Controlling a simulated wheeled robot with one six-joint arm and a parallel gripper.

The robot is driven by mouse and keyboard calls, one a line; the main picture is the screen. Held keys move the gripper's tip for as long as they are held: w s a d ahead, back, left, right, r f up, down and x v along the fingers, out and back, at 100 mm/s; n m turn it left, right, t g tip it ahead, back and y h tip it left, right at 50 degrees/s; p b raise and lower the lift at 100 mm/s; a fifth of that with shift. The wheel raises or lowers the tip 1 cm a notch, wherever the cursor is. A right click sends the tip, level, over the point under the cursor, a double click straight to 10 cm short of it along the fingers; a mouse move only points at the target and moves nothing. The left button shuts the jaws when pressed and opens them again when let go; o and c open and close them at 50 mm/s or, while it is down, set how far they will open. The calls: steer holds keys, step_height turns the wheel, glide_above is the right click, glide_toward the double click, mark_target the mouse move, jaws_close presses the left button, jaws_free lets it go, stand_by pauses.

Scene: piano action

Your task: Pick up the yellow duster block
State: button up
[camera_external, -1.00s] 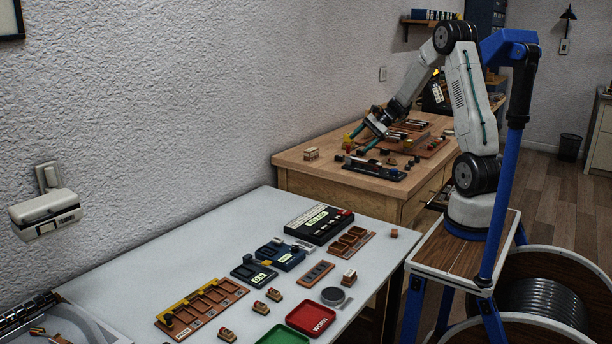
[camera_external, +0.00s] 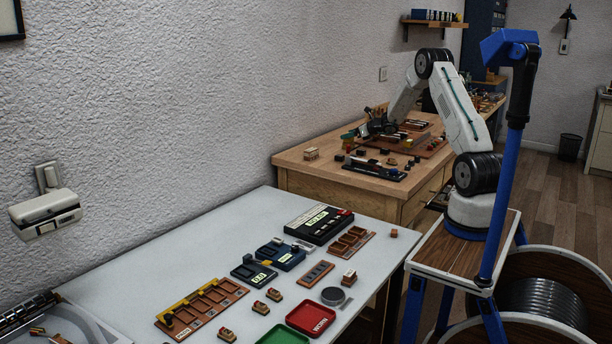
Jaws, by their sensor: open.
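My gripper (camera_external: 358,132) is low over the back left part of the wooden bench (camera_external: 298,172), near the wall. A teal finger shows at its left side, and the gripper is open. I cannot make out the yellow duster block clearly. A small reddish piece (camera_external: 346,147) shows just below the teal finger. The gripper and finger cover the spot where a small yellow and red thing stood earlier. I cannot tell whether the fingers are around anything or touching it.
A small pale block (camera_external: 311,154) sits at the bench's left corner. A dark rack (camera_external: 376,168) lies along its front, with several small dark blocks around it. Brown trays lie behind. The white table (camera_external: 225,255) in front holds trays and devices.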

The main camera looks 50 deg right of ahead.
steer(key=x, duration=0.2)
steer(key=shift+w+f, duration=0.15)
steer(key=shift+w, duration=0.1)
steer(key=c, duration=1.1)
